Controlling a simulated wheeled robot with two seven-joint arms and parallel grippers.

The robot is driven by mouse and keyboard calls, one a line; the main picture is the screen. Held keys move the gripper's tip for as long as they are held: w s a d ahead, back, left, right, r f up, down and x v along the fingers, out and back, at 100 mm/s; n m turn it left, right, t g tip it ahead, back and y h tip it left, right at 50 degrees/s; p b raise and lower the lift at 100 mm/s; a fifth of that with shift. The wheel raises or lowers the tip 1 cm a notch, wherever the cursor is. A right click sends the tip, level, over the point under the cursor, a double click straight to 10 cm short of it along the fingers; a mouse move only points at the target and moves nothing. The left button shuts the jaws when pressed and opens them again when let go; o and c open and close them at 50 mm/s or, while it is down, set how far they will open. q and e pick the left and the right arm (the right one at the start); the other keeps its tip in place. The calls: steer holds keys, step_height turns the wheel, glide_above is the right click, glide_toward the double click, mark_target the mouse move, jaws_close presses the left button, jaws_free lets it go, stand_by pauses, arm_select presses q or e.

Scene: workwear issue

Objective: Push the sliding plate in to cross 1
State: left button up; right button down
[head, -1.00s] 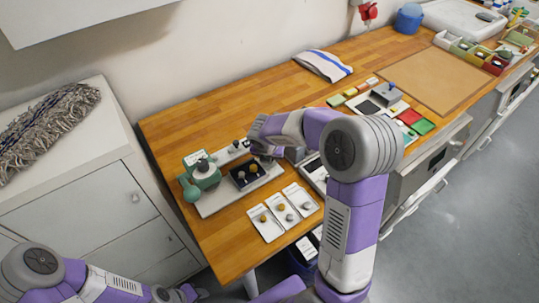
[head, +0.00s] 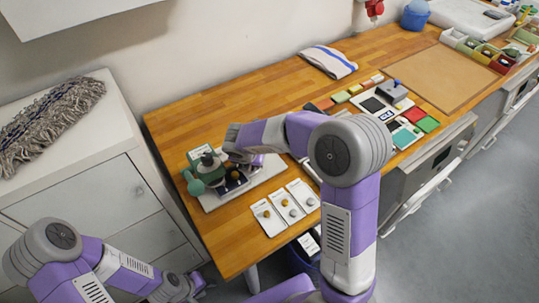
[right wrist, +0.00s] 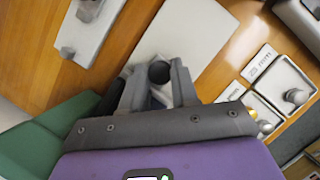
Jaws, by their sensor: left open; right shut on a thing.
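The green press (head: 205,168) stands at the left end of a pale base plate (head: 262,177) on the bench. The dark sliding plate (head: 236,181), bearing brass-coloured pieces, lies close beside the press, partly hidden by my right gripper (head: 232,150). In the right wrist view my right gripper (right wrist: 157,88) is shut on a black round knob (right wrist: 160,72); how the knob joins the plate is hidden. The press's green body (right wrist: 40,140) shows at lower left there. I cannot make out cross 1. My left gripper (head: 190,291) is open and empty, low at the bottom edge, away from the bench.
White cards with round pieces (head: 285,206) lie in front of the base plate. A grey device with coloured pads (head: 385,103) and a folded cloth (head: 329,62) are farther back. The bench's left back area is clear. A white cabinet with a mop head (head: 60,120) stands at left.

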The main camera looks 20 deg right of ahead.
steer(key=shift+a, duration=0.25)
steer(key=shift+d, duration=0.15)
steer(key=c, duration=0.9)
jaws_free()
steer(key=shift+o, duration=0.2)
steer(key=p+v, duration=0.2)
steer(key=v, duration=0.5)
steer(key=shift+r, duration=0.25)
steer(key=shift+s, duration=0.15)
